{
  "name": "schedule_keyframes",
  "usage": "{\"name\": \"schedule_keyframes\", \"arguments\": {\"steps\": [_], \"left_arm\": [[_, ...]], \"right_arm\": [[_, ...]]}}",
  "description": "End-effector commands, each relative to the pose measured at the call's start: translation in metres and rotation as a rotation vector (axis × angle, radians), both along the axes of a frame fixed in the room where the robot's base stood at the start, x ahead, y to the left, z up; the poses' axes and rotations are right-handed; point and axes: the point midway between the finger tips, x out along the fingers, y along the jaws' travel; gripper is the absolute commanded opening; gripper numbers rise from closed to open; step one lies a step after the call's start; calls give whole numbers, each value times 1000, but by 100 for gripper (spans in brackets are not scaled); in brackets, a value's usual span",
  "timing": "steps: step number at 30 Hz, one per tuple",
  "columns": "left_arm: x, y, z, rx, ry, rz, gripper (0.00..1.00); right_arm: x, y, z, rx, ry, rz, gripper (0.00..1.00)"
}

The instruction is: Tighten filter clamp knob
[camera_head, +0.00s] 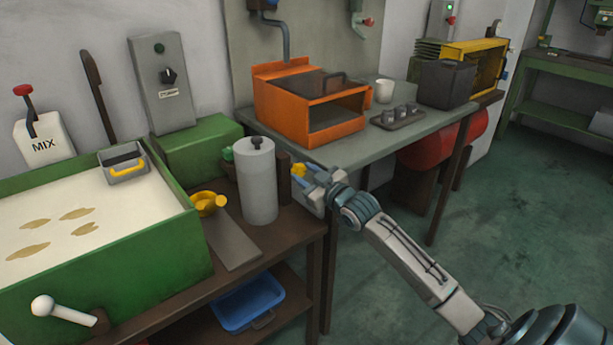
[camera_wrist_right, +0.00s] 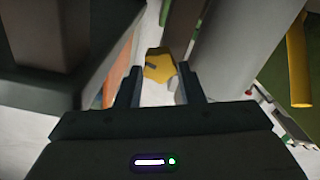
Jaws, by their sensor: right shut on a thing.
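The filter is a light grey upright cylinder (camera_head: 258,185) with a dark cap, standing on the brown bench; it is probably the grey cylinder (camera_wrist_right: 235,45) in the right wrist view. A yellow lobed clamp knob (camera_head: 298,170) sits just right of it, beside a brown upright part. My right gripper (camera_head: 306,176) reaches in from the right and is shut on this knob. In the right wrist view the knob (camera_wrist_right: 159,67) shows between the two dark fingertips (camera_wrist_right: 160,84). Their exact contact is hard to see. My left gripper is not in view.
Left of the filter are a yellow ring-shaped part (camera_head: 207,204) and a green vat (camera_head: 110,265) of pale liquid. Behind stands a grey table (camera_head: 375,150) with an orange box (camera_head: 305,108). A blue bin (camera_head: 245,305) is below. The floor at right is clear.

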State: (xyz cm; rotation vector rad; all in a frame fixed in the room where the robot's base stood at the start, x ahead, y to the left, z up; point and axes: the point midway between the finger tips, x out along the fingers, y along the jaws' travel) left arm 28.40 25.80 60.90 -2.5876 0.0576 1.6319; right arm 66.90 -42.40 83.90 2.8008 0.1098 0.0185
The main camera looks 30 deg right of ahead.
Motion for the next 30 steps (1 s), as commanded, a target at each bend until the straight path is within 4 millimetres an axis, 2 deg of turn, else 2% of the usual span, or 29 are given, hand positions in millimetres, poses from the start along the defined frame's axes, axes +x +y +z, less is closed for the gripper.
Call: {"name": "schedule_keyframes", "arguments": {"steps": [10, 30], "left_arm": [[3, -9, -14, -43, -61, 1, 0], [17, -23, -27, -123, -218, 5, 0]], "right_arm": [[0, 1, -2, -328, -26, 0, 12], [0, 3, -5, -963, -75, 1, 12]]}}
